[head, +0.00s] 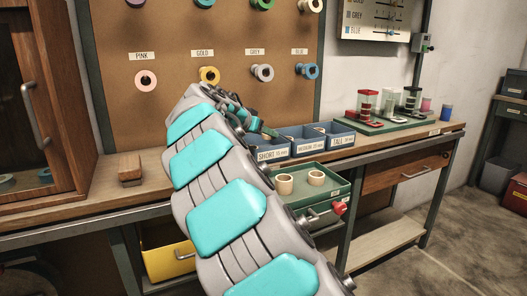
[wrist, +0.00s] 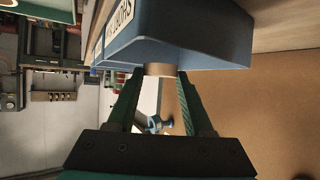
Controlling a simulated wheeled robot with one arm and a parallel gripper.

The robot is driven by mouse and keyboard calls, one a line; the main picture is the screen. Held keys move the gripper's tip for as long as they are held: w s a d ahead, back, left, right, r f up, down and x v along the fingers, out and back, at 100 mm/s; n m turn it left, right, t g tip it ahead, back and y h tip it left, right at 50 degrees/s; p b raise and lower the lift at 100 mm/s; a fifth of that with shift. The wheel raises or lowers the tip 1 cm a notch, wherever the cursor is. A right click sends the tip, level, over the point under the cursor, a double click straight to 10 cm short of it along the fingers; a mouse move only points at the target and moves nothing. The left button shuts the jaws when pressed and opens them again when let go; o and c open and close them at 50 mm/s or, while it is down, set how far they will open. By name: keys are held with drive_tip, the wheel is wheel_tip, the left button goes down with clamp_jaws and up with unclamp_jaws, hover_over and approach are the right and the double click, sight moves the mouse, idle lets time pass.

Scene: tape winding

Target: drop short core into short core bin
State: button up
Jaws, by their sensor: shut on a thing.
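My gripper (wrist: 161,74) is shut on a tan short core (wrist: 158,69), seen between its fingertips in the wrist view. The blue short core bin (wrist: 178,40), with a "SHORT" label, lies right beyond the core there. In the head view the short core bin (head: 272,155) is the leftmost of three blue bins on the bench. My gripper (head: 268,131) is at the bin's back left, level with or a little above its rim. The held core is hidden in the head view. I cannot tell whether the core touches the bin.
The medium bin (head: 311,150) and tall bin (head: 341,142) stand right of it. A pegboard (head: 120,75) with tape rolls rises behind. A wooden block (head: 130,168) sits left.

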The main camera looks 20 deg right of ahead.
drive_tip(key=o, duration=1.4)
drive_tip(key=shift+c, duration=0.2)
drive_tip(key=shift+a, duration=0.1)
drive_tip(key=b+v, duration=0.1)
drive_tip(key=v, duration=0.6)
drive_tip(key=shift+s+a+r, duration=0.15)
drive_tip(key=shift+s+a, duration=0.05)
drive_tip(key=shift+s, duration=0.05)
